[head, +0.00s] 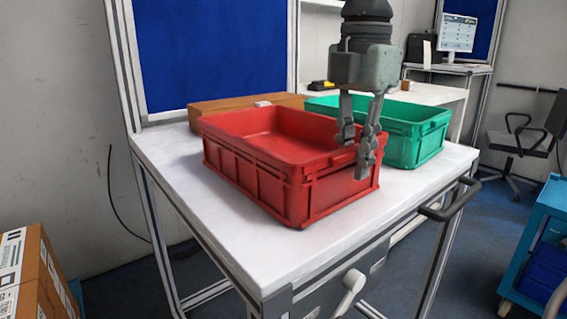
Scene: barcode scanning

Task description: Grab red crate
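The red crate (245,178) is an open, empty-looking bin. It stands upright on the white table (165,160). My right gripper (356,158) reaches down from above at the crate's right-hand end wall. One finger is at the inner side of the rim and its tip is partly hidden. The other finger hangs outside, in front of the wall. A gap shows between the fingers, and I cannot tell whether they touch the wall. My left gripper is not in view.
A green crate (432,138) stands close behind the red crate on the right. A brown cardboard box (205,106) lies behind it. A blue panel (208,50) rises behind the table. Bare tabletop lies in front of the red crate. A blue cart (548,215) stands at the right.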

